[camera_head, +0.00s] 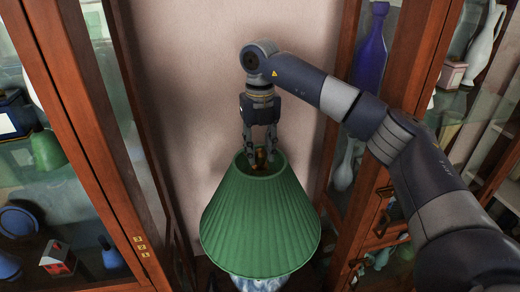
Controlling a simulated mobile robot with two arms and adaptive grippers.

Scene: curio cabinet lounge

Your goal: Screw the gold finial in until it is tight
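A green pleated lampshade (260,225) sits on a lamp with a blue and white base (268,284), between two wooden cabinets. The gold finial (260,156) shows as a small gold spot at the shade's top opening. My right gripper (260,158) points down from above, with its fingertips at the top opening, one on each side of the finial. The fingers look close around it, but I cannot tell whether they touch it. The lower part of the finial and its thread are hidden. My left gripper is not in view.
A wooden glass-fronted cabinet (92,130) stands at the left and another (412,50) at the right, with ornaments inside, including a blue bottle (371,50). The pale wall (190,100) is behind the lamp. Free room beside the shade is narrow.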

